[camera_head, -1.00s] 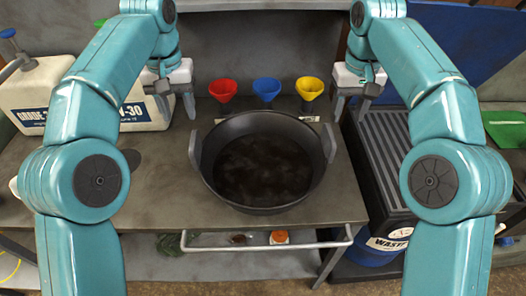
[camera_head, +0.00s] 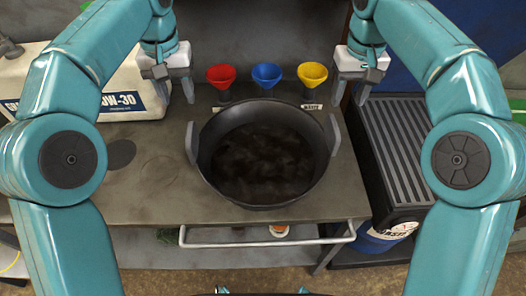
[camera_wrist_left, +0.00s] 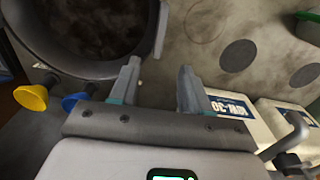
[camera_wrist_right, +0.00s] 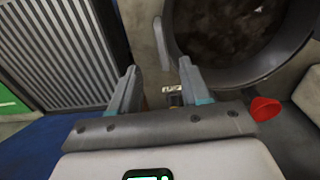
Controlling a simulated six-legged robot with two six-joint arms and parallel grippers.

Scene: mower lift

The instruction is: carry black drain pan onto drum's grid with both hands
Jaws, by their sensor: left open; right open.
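The black drain pan (camera_head: 262,195) sits on the workbench with dark liquid in it and an upright grey handle on each side. My left gripper (camera_head: 174,96) is open and empty, above and behind the pan's left handle (camera_head: 192,142). My right gripper (camera_head: 350,97) is open and empty, above and behind the right handle (camera_head: 334,134). The pan also shows at the upper left of the left wrist view (camera_wrist_left: 53,66) and the upper right of the right wrist view (camera_wrist_right: 270,75). The drum's slatted grid (camera_head: 395,140) lies right of the bench; its drum (camera_head: 375,240) is partly hidden.
Red (camera_head: 221,75), blue (camera_head: 267,74) and yellow (camera_head: 312,73) funnels stand behind the pan. A white oil jug (camera_head: 125,95) stands at the left. The bench top is clear left of the pan (camera_head: 150,180). A rail (camera_head: 250,244) runs along the bench front.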

